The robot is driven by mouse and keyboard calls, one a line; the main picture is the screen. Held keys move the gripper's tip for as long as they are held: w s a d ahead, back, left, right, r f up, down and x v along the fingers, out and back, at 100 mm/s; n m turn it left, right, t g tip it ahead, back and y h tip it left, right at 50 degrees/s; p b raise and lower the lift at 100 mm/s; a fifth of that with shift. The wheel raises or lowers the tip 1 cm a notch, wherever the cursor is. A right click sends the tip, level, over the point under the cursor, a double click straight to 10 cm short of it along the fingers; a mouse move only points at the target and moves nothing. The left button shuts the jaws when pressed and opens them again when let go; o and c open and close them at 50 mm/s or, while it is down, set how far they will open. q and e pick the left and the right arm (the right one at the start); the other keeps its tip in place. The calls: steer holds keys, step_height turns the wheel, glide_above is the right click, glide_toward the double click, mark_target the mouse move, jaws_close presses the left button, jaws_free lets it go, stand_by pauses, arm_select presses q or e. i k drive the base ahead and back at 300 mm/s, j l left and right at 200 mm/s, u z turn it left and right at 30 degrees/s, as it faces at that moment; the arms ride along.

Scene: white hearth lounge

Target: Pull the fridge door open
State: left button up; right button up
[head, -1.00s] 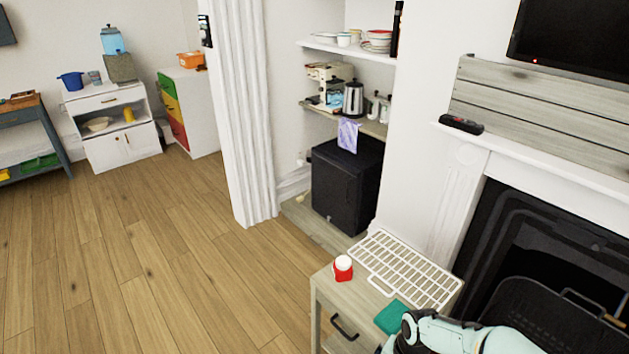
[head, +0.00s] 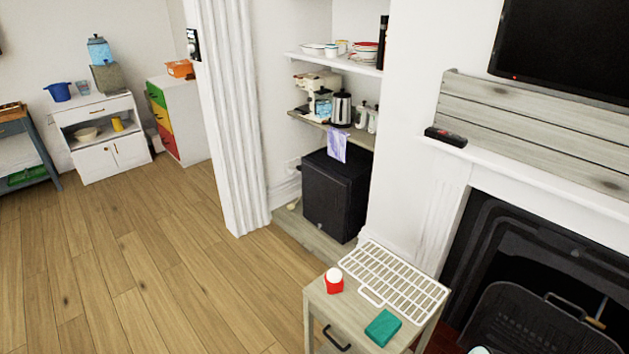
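The fridge (head: 334,196) is a small black box with its door shut, standing on a low wooden step in the alcove, below the shelves. A pale piece of my arm shows at the bottom edge, at the right. Neither of my grippers is in view.
The wooden cabinet (head: 318,309) bears a white wire rack (head: 396,283), a red pot with a white lid (head: 334,281) and a green box (head: 383,327). A white fluted column (head: 228,120) borders the alcove. Wooden floor (head: 150,255) is clear at left. A fireplace (head: 500,235) is at right.

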mark_target(325, 194)
steer(key=i+j+u, duration=0.3)
steer(key=u, duration=0.15)
steer(key=i+j+u, duration=0.1)
steer(key=i+u, duration=0.35)
steer(key=i+j+u, duration=0.25)
steer(key=i, duration=0.35)
steer(key=i+j+u, duration=0.3)
steer(key=i, duration=0.35)
steer(key=i+l+z, duration=0.15)
steer(key=i+z, duration=0.15)
steer(key=z, duration=0.2)
steer(key=i+z, duration=0.3)
steer(key=z, duration=0.2)
steer(key=i+z, duration=0.45)
steer(key=i+l+z, duration=0.15)
steer(key=z, duration=0.35)
steer(key=i+z, duration=0.7)
steer(key=z, duration=0.25)
steer(key=i+z, duration=0.35)
steer(key=i, duration=0.2)
steer(key=i+z, duration=0.4)
steer(key=i, duration=0.15)
